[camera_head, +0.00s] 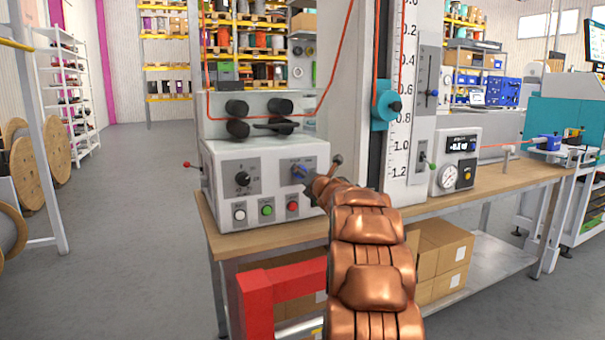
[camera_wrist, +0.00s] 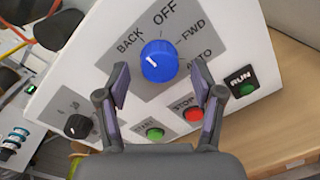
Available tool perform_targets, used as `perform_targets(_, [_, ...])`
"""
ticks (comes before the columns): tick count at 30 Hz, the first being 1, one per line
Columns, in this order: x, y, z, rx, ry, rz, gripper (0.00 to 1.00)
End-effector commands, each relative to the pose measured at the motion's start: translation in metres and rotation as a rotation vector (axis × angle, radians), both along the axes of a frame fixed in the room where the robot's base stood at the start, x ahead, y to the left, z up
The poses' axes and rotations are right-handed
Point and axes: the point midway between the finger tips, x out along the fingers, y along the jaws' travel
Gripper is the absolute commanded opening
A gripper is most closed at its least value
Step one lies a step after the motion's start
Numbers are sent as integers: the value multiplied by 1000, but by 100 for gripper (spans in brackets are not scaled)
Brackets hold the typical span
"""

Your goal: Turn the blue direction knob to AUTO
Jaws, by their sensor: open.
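The blue direction knob (camera_wrist: 159,61) sits on a grey label plate (camera_wrist: 185,22) marked BACK, OFF, FWD and AUTO. A short white mark shows on the left part of its face, on the side away from AUTO; I cannot tell its exact setting. In the head view the knob (camera_head: 299,171) is on the front of a white control box (camera_head: 215,165). My gripper (camera_wrist: 160,72) is open in the wrist view, one finger on each side below the knob, with no clear contact. In the head view my copper-coloured arm hides part of the box's right side.
A black knob (camera_wrist: 78,126) is left of my fingers. Green (camera_wrist: 154,134) and red (camera_wrist: 193,114) buttons sit just below the blue knob, near my fingers. A RUN button (camera_wrist: 248,88) is at the right. The box stands on a wooden bench (camera_head: 475,187).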

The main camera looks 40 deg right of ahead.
Motion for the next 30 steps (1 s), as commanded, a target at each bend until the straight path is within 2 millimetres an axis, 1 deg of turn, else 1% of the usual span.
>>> perform_targets(3, [9, -4, 2, -1, -2, 0, 67])
perform_targets(7, [15, -6, 0, 1, 1, -2, 67])
perform_targets(19, [17, -7, 0, 1, -1, -1, 67])
perform_targets(30, [17, -7, 0, 1, -1, -1, 29])
